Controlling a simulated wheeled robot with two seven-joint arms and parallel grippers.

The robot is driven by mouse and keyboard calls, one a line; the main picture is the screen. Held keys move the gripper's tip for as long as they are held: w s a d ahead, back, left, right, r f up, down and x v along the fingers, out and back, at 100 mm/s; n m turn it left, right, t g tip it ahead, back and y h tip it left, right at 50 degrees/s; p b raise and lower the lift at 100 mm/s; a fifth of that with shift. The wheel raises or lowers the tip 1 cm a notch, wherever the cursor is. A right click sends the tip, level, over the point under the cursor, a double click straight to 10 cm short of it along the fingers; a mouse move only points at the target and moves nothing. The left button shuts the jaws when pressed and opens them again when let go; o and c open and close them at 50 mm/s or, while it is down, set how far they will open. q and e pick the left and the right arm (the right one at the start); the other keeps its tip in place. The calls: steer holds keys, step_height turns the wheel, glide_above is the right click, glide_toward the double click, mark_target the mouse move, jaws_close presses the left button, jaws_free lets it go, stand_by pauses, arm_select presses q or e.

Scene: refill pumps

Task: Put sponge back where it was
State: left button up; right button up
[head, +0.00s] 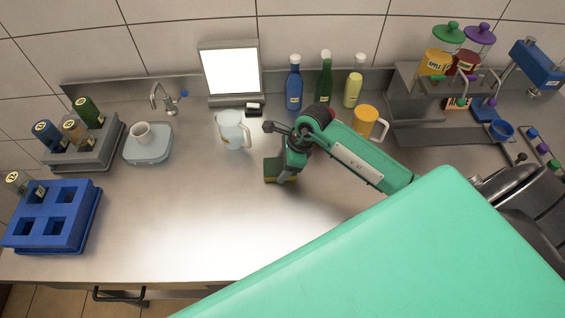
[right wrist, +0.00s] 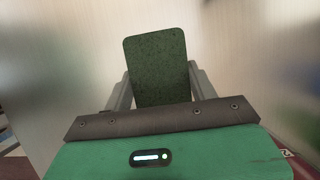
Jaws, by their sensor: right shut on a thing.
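The sponge (right wrist: 157,68) shows its dark green face in the right wrist view, between the two fingers of my right gripper (right wrist: 160,85). In the head view the sponge (head: 271,171) shows as a green and yellowish block at the middle of the counter. My right gripper (head: 284,176) is shut on it from above. The sponge is at or just above the counter surface; I cannot tell whether it touches. My left gripper is not in view.
A clear pitcher (head: 233,130) stands just left of my right gripper, and an orange mug (head: 366,122) stands to its right. Several bottles (head: 294,85) stand behind. A blue crate (head: 50,215) is at the left. The counter's front middle is clear.

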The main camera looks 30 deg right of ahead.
steer(key=shift+f, duration=0.1)
steer(key=o, duration=0.4)
steer(key=shift+f, duration=0.1)
steer(key=o, duration=0.5)
steer(key=shift+r, duration=0.3)
steer(key=shift+b+v, duration=1.45)
steer(key=shift+v, duration=4.45)
